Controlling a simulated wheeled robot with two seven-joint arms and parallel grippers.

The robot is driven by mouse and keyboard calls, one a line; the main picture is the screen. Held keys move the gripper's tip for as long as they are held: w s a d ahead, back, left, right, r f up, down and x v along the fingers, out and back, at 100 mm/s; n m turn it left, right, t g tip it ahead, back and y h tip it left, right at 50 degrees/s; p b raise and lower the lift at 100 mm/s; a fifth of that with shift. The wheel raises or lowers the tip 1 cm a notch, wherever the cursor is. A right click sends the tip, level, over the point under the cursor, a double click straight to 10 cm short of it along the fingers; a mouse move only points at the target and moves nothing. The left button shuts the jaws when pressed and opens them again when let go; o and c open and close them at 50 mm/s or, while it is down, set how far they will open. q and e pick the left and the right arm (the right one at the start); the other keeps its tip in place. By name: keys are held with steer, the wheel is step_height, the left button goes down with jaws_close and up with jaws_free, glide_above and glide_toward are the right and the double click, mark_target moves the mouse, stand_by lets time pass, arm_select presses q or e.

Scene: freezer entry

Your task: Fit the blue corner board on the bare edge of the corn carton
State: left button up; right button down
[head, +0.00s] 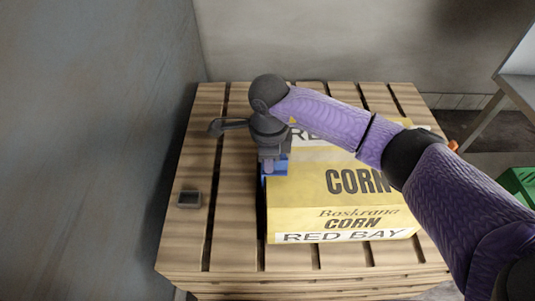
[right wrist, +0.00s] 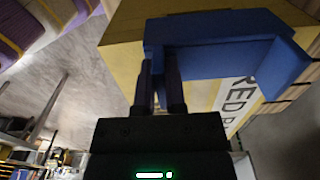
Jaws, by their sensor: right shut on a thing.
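The yellow corn carton (head: 335,205) sits on a slatted wooden pallet (head: 232,235) in the head view. My right gripper (head: 272,168) is at the carton's left side, pointing down. It is shut on the blue corner board (head: 279,167), mostly hidden behind the gripper in the head view. In the right wrist view the board (right wrist: 225,62) is a blue angled piece between my right fingers (right wrist: 160,88), lying along the carton (right wrist: 125,55). I cannot tell whether the board is seated against the edge. My left gripper is not in view.
A small dark grey box (head: 189,199) lies on the pallet left of the carton. A wall stands close on the left and another behind. The pallet's front left is mostly clear.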

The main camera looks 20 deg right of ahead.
steer(key=shift+d+f+b, duration=0.25)
steer(key=shift+f+b, duration=0.1)
steer(key=shift+f, duration=0.55)
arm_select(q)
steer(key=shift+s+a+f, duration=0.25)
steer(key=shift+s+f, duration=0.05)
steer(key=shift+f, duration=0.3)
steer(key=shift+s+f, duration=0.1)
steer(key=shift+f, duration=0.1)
arm_select(e)
steer(key=shift+f, duration=0.25)
steer(key=c, duration=0.6)
jaws_free()
step_height(320, 180, up, 10)
steer(key=shift+p, duration=0.95)
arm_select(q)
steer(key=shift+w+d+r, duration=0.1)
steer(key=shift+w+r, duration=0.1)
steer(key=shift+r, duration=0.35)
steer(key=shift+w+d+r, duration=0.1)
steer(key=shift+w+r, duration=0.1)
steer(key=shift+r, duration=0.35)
